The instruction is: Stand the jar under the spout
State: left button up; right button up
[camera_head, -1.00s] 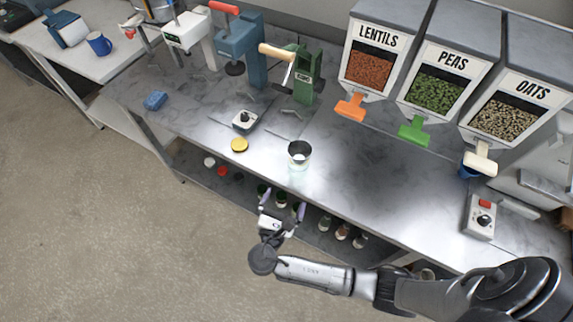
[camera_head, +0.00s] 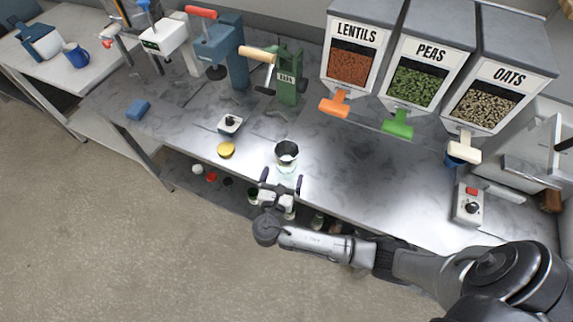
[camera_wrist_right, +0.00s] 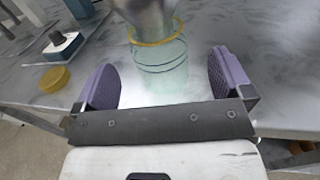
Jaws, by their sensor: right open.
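A clear glass jar (camera_head: 284,169) stands upright near the front edge of the worktop, with a metal funnel (camera_head: 287,149) in its mouth. In the right wrist view the jar (camera_wrist_right: 160,68) has a yellow ring at its rim, below the funnel (camera_wrist_right: 150,15). My right gripper (camera_head: 281,180) is open at the counter's front edge, its fingers pointing at the jar. In the wrist view the jar shows in the gap between the fingers, with room on both sides. Three dispenser spouts, orange (camera_head: 335,106), green (camera_head: 398,124) and cream (camera_head: 464,148), hang at the back right. My left gripper is out of view.
A yellow lid (camera_head: 226,150) and a small scale-like device (camera_head: 230,123) lie left of the jar. A blue cup (camera_head: 455,160) is below the cream spout. A control box (camera_head: 468,204) stands at right. The worktop between jar and spouts is clear.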

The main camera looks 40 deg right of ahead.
aim_at(284, 171)
jog(key=shift+x, duration=2.6)
jog(key=c, duration=1)
jog(key=shift+c, duration=0.3)
